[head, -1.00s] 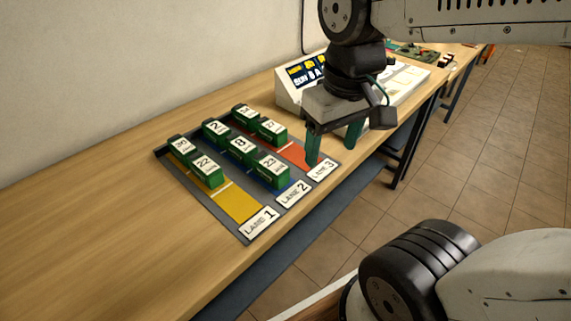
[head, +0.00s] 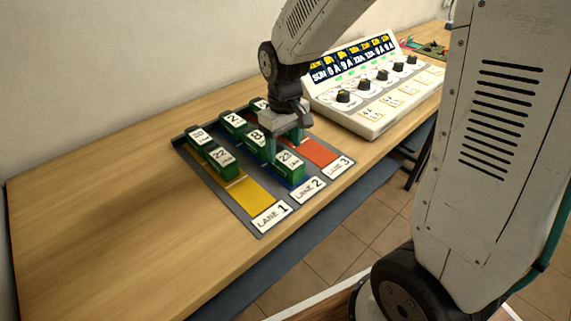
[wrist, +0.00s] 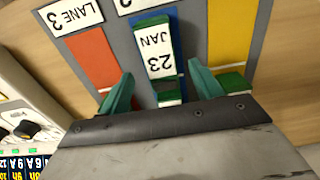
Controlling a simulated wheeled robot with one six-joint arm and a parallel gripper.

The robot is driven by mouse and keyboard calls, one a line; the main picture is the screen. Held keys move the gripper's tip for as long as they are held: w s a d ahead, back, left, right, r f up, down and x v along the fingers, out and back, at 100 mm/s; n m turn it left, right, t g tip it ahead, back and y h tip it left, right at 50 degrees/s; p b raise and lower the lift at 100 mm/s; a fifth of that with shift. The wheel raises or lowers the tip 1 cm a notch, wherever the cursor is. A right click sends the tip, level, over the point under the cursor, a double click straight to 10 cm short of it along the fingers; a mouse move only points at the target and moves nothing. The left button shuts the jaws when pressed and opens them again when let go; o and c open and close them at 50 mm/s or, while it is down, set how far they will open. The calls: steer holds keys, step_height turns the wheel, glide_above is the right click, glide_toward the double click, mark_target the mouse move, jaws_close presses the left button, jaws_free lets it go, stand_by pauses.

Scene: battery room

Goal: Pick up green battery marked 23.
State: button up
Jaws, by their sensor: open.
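The green battery marked 23 (head: 291,169) has a white top label and stands nearest the front of blue lane 2 on the grey lane tray (head: 247,218). In the wrist view, battery 23 (wrist: 159,52) shows its label "23 JAN" just ahead of my fingertips. My gripper (head: 284,143) is over the tray, close behind and above battery 23. In the wrist view my gripper (wrist: 161,76) is open, one finger on each side of the lane 2 row, with nothing held. The fingers partly hide the batteries behind.
Battery 8 (head: 256,138) and another green battery (head: 232,119) stand behind in lane 2. Batteries 30 (head: 197,136) and 22 (head: 221,158) stand in yellow lane 1. Lane 3's batteries are mostly hidden by my arm. A white control panel (head: 372,108) with knobs stands to the right.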

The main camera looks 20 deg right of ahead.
mark_target(286, 157)
steer(key=f, duration=0.5)
steer(key=shift+s, duration=0.25)
steer(key=shift+r, duration=0.1)
jaws_close()
